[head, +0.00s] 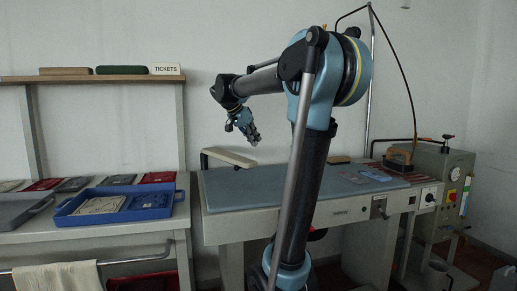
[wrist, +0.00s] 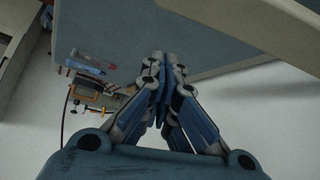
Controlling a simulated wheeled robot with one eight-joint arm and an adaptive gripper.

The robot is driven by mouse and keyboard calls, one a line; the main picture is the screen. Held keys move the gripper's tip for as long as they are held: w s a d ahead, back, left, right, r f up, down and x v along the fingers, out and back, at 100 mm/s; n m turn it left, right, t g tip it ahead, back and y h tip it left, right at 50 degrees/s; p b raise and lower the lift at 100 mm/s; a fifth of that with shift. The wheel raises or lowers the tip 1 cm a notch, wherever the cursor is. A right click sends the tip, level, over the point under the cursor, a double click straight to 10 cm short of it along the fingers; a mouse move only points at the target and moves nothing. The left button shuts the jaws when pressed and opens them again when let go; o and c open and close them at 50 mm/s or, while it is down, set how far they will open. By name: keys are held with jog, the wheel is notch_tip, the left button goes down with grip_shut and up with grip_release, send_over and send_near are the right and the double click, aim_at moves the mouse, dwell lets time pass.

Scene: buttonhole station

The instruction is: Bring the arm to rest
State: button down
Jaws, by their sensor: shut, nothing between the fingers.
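My gripper (head: 254,138) hangs in the air above the left end of the padded grey-blue table (head: 240,190), pointing down and to the right. In the wrist view its blue fingers (wrist: 165,75) meet at the tips, with nothing between them. My arm is bent, its upper part rising in front of the table and its forearm reaching left. The gripper is apart from the table and everything on it.
A cream sleeve board (head: 230,157) stands just below my gripper. An iron (head: 400,155) and a light-blue item (head: 374,174) are at the table's right. A blue tray (head: 150,205) stands on the left bench, under a shelf (head: 100,78). A boiler unit (head: 445,180) stands at right.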

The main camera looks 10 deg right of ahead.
jog(key=shift+s+a+r, duration=0.2)
jog(key=shift+a+r, duration=0.05)
jog(key=shift+r, duration=0.05)
jog(key=s+f+n+y, duration=0.1)
jog(key=s+f+n, duration=0.1)
jog(key=s+f, duration=0.3)
jog(key=s+f+n+y, duration=0.1)
jog(key=s+f, duration=0.4)
jog(key=s, duration=0.1)
jog(key=s+f+n+g+y, duration=0.1)
jog(key=s+f+n, duration=0.1)
jog(key=s+f, duration=0.3)
jog(key=shift+s+d+n, duration=0.15)
jog(key=shift+d+n, duration=0.05)
jog(key=shift+n, duration=0.1)
jog(key=s+a+f+n+y, duration=0.2)
jog(key=s+f+n, duration=0.1)
jog(key=s+f, duration=0.4)
jog(key=s+a+f+n+y, duration=0.1)
jog(key=s+a+f+n, duration=0.1)
jog(key=s+f, duration=0.6)
notch_tip(320, 180, down, 4)
jog(key=shift+s+a+f+n+g+y, duration=0.15)
jog(key=shift+s+f+n+g+y, duration=0.2)
jog(key=shift+n, duration=0.45)
jog(key=shift+w+r, duration=0.1)
jog(key=shift+w+f, duration=0.2)
jog(key=shift+w, duration=0.25)
